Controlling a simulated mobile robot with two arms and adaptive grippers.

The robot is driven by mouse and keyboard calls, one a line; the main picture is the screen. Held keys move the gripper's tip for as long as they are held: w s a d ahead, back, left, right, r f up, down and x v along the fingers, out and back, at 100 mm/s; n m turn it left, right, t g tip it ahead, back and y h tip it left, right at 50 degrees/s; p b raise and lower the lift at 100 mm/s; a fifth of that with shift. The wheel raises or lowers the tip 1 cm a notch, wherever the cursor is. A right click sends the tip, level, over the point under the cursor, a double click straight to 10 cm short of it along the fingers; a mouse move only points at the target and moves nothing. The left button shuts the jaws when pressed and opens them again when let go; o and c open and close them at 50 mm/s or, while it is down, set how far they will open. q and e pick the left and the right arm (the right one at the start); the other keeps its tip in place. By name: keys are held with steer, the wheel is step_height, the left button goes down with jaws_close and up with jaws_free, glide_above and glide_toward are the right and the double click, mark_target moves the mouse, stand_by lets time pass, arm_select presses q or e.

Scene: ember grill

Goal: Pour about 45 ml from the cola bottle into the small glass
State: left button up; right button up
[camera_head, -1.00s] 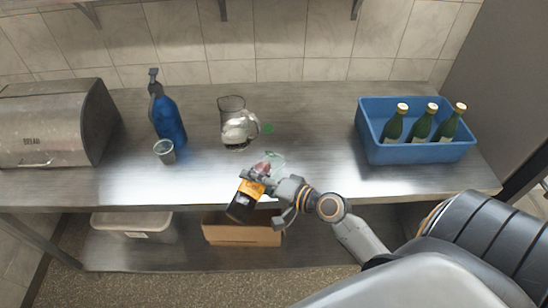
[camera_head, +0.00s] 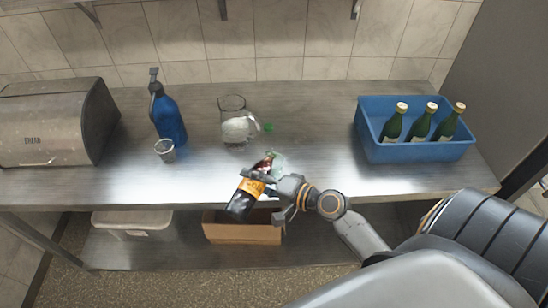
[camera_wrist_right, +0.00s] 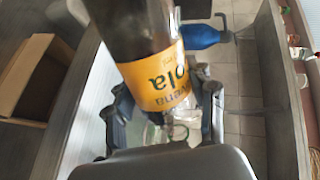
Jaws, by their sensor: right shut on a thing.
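The cola bottle (camera_head: 245,199), dark with an orange label, is held tilted at the counter's front edge. Its base is at the lower left and its neck points up and right in the head view. My right gripper (camera_head: 268,187) is shut around it; the bottle and its label (camera_wrist_right: 158,80) fill much of the wrist view. A small clear greenish glass (camera_head: 279,164) stands on the counter by the bottle's neck, partly hidden by it. Whether the mouth is over the glass, and any liquid in it, I cannot tell. My left gripper is not in view.
A glass pitcher (camera_head: 234,127) and a green cap-like piece (camera_head: 268,127) stand behind. A grey cup (camera_head: 165,151), blue spray bottle (camera_head: 169,122) and bread box (camera_head: 50,125) are left. A blue crate (camera_head: 415,153) with green bottles is right. The front-left counter is clear.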

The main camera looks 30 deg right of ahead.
steer(key=shift+r, duration=0.3)
steer(key=shift+a, duration=0.2)
steer(key=shift+s+a+p, duration=0.15)
steer(key=shift+a+p, duration=0.15)
steer(key=shift+a, duration=0.1)
steer(key=shift+s+a+r+m, duration=0.1)
steer(key=shift+r+m, duration=0.05)
steer(key=shift+m, duration=0.15)
stand_by(1.6)
